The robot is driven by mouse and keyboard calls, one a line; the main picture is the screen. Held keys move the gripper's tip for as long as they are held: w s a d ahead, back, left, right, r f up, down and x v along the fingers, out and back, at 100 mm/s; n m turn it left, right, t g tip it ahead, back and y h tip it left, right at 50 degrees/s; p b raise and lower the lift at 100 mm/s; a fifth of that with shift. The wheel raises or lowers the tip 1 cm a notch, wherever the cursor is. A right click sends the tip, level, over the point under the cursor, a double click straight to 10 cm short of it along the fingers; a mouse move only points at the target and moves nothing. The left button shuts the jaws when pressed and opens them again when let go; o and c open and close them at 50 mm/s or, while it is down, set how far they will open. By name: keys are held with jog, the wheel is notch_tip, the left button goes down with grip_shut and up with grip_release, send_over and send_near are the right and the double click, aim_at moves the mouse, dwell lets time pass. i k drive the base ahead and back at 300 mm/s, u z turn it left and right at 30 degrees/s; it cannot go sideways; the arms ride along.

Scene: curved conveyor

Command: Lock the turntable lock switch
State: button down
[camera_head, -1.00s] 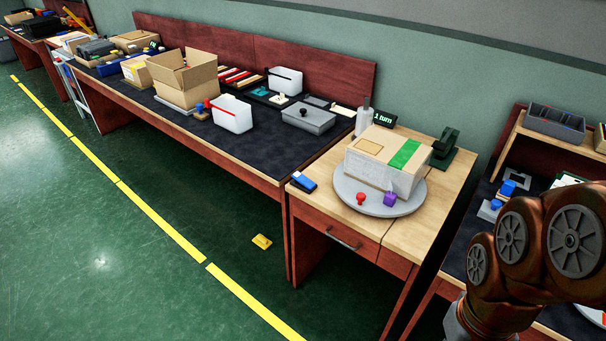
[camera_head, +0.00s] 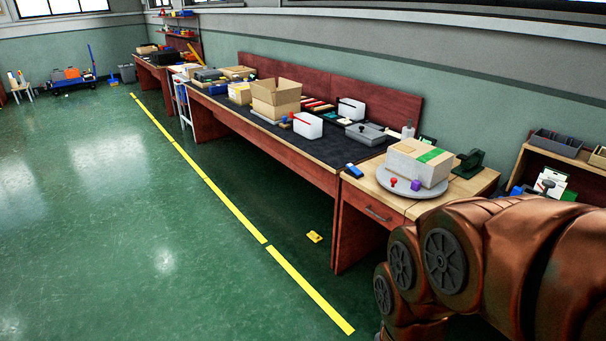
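The turntable (camera_head: 385,183) is a grey round disc on a light wooden table at the right of the middle. Which of these pieces is the lock switch is not clear. My copper-coloured arm fills the lower right; my gripper is not visible.
A long dark-topped workbench (camera_head: 335,150) with boxes and bins runs back to the left. A drawer handle (camera_head: 377,215) is under the turntable table. A yellow piece (camera_head: 315,236) lies on the green floor. The floor at left is clear, with a yellow line (camera_head: 230,215).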

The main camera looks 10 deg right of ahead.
aim_at(350, 165)
jog(key=z, duration=0.8)
jog(key=i, duration=1.4)
jog(key=u, duration=0.7)
jog(key=i, duration=0.5)
jog(key=u, duration=0.55)
